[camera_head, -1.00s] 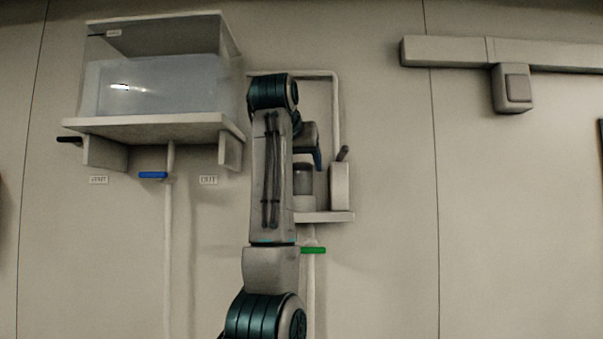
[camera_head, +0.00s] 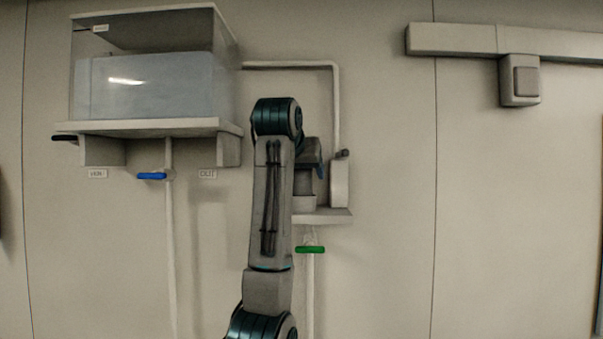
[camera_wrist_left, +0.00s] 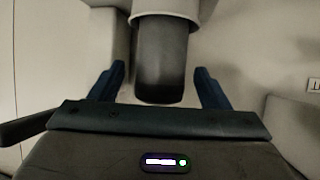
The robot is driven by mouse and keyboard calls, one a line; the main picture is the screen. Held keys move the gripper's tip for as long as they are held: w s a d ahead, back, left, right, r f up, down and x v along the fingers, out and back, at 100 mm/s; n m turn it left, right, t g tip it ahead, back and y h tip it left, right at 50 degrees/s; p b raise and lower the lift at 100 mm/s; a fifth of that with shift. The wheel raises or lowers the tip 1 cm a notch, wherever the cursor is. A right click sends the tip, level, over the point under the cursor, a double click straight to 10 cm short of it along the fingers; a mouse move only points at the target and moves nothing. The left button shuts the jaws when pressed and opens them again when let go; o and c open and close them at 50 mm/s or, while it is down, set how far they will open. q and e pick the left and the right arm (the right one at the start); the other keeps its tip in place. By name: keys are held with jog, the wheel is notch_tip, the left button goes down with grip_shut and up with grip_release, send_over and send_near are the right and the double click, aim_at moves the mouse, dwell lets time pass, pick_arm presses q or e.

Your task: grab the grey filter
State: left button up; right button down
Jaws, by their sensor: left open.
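The grey filter (camera_wrist_left: 161,62) is a dark grey cylinder in the left wrist view, with one end in a pale round holder (camera_wrist_left: 165,12). My left gripper (camera_wrist_left: 159,78) is open, with one blue finger on each side of the filter and a visible gap at both sides. In the head view my left gripper (camera_head: 318,165) is by the small wall shelf, over the pale holder (camera_head: 304,203). My own arm and gripper hide most of the filter there. My right gripper is not in view.
The small shelf (camera_head: 330,216) carries a pale upright box (camera_head: 339,186) close to the right of the gripper. A clear tank (camera_head: 145,85) of liquid stands on a larger shelf at left. A blue valve handle (camera_head: 151,176) and a green one (camera_head: 311,249) sit on pipes.

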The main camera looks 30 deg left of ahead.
aim_at(303, 176)
pick_arm(q)
jog(key=shift+p+x, duration=0.65)
jog(key=shift+x, duration=1)
jog(key=shift+s, duration=0.1)
jog(key=c, duration=1.1)
jog(key=shift+r, duration=0.1)
